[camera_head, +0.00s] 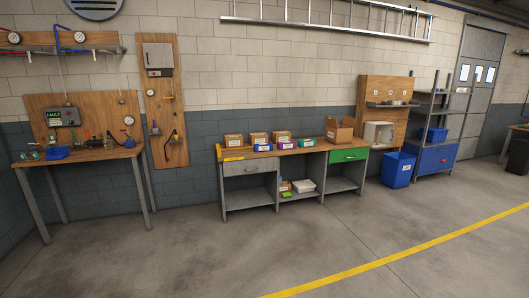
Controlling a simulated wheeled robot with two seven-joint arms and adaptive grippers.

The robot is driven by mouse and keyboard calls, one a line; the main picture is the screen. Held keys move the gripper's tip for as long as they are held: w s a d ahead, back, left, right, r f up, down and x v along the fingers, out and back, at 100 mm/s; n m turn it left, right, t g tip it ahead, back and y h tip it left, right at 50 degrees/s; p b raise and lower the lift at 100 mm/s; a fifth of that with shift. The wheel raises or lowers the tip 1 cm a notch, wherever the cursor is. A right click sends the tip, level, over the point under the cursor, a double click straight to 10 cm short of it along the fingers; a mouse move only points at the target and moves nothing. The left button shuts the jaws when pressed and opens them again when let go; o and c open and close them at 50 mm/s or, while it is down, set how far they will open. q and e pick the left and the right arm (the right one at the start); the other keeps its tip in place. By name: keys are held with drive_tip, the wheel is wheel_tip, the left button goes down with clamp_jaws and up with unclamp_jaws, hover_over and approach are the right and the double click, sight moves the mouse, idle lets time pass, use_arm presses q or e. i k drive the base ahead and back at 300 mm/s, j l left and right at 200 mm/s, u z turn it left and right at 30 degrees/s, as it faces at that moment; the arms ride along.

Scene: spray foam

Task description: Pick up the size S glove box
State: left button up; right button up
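Neither of my grippers shows in the head view. A long workbench (318,149) stands against the back wall, some distance away. On it, in front of small brown cardboard boxes, sit a blue box (263,148), a purple box (285,146) and a green box (306,143). Each has a pale label, too small to read. I cannot tell which, if any, is the size S glove box. The cardboard boxes (233,139) also carry labels I cannot read.
An open cardboard box (340,129) stands at the bench's right end. A blue bin (397,170) is on the floor to the right, beside a grey shelf rack (431,105). Another wooden workbench (90,155) stands left. The concrete floor (210,255) in front is clear.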

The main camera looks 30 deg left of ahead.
sight(302, 143)
drive_tip(key=i+j+u, duration=0.55)
drive_tip(key=i, duration=0.15)
drive_tip(key=i+u, duration=0.55)
drive_tip(key=i, duration=1.45)
drive_tip(key=i+j+z, duration=0.1)
drive_tip(key=i+z, duration=0.25)
drive_tip(key=i, duration=0.15)
drive_tip(key=i+j+z, duration=0.35)
drive_tip(key=i, duration=0.2)
drive_tip(key=i+j+z, duration=0.35)
drive_tip(key=i+l, duration=0.1)
drive_tip(key=i, duration=0.05)
